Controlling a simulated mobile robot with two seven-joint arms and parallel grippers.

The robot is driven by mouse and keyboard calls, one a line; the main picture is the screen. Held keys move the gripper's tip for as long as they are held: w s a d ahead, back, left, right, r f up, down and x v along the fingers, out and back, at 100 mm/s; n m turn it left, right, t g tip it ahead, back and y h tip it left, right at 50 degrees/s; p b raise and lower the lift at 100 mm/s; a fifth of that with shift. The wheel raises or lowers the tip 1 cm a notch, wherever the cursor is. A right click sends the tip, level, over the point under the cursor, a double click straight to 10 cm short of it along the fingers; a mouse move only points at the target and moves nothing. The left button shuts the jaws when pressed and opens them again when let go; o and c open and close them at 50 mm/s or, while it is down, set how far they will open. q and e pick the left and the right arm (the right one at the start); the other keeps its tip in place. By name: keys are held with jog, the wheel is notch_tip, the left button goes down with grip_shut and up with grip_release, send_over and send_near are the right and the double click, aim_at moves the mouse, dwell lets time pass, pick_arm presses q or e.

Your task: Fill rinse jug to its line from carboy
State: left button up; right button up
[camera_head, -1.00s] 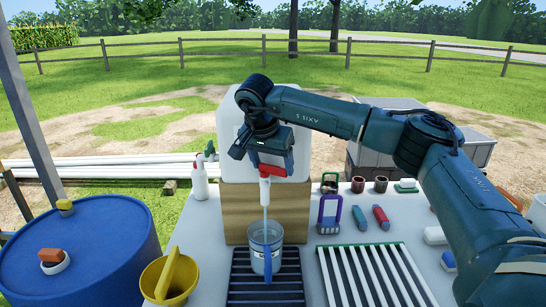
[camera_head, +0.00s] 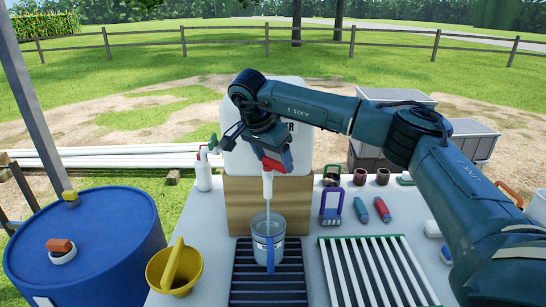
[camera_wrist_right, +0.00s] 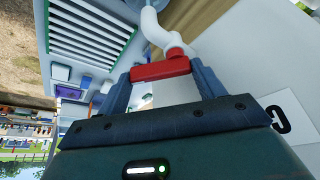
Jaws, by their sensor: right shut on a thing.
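The white carboy (camera_head: 240,155) stands on a wooden block at the back of the table. My right gripper (camera_head: 273,160) is shut on the red tap handle (camera_head: 279,163) at the carboy's front; the handle also shows between the fingers in the right wrist view (camera_wrist_right: 160,69). A white spout (camera_head: 267,185) points down below it, and a thin pale stream runs from it into the jug. The clear rinse jug (camera_head: 279,227) with a blue handle stands upright under the spout on a dark slatted tray (camera_head: 242,290). Its water level and line are too small to tell. My left gripper is out of view.
A yellow bucket (camera_head: 190,278) and a blue drum (camera_head: 110,240) are at the left. A white spray bottle (camera_head: 203,172) stands left of the carboy. A white slatted rack (camera_head: 376,270) lies right of the jug, with small tools (camera_head: 361,210) behind it.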

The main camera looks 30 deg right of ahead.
jog(key=o, duration=1)
jog(key=b+v, duration=0.1)
jog(key=v, duration=1.2)
jog(key=shift+a+r, duration=0.1)
